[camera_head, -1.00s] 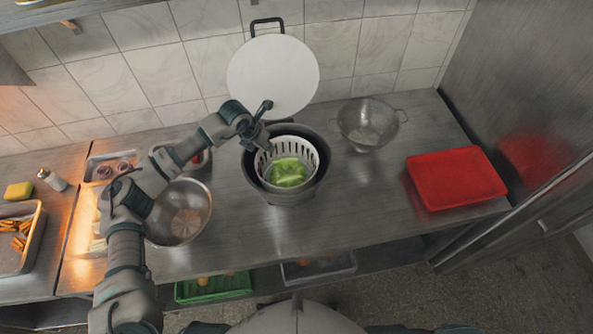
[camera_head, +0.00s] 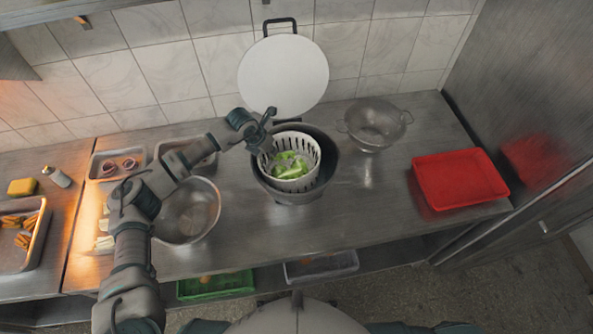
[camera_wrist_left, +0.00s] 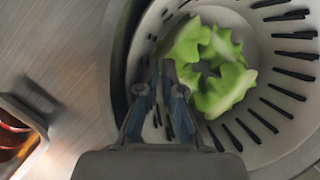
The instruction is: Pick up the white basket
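The white slotted basket (camera_head: 268,160) holds green leafy pieces (camera_head: 290,165) and stands partly above the rim of a dark round pot (camera_head: 296,198). Its slotted wall (camera_wrist_left: 285,92) fills the right of the left wrist view. My left gripper (camera_head: 266,135) is at the basket's back-left rim. The basket's underside is hidden inside the pot. My right gripper is not in view.
A white round lid (camera_head: 284,75) leans on the tiled wall behind the pot. A metal colander (camera_head: 374,125) and red tray (camera_head: 460,180) stand to the right. A steel bowl (camera_head: 188,212) is at left, beneath my arm. Bare counter lies in front and right of the pot.

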